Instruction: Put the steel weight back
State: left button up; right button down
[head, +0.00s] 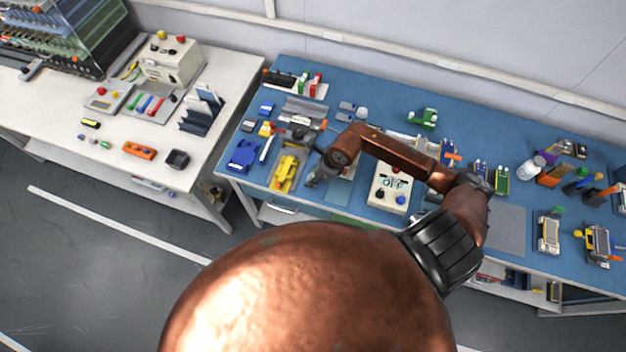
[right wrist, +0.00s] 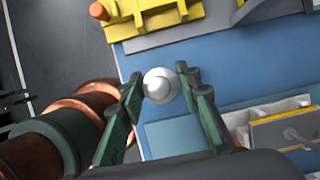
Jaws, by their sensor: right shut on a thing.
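The steel weight (right wrist: 160,85) is a small, round, shiny silver piece in the right wrist view. It sits between the fingertips of my right gripper (right wrist: 161,84), which is shut on it. The blue bench top shows beyond it; I cannot tell the height between them. In the head view my right gripper (head: 314,180) is over the front part of the blue bench (head: 507,225), just right of a yellow fixture (head: 285,174). The weight cannot be made out there. My left gripper is not in view.
The yellow fixture also shows at the top of the right wrist view (right wrist: 155,16). A white control box (head: 389,190) stands right of the gripper, under my arm. A blue part (head: 243,155) lies farther left. Several other devices crowd the bench's right side.

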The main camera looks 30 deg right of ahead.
jog(key=shift+f+p, duration=0.3)
jog(key=shift+f, duration=1.3)
jog(key=shift+d+f, duration=0.1)
jog(key=c, duration=1.4)
grip_release()
jog(key=b+v, duration=0.1)
jog(key=v, duration=1.1)
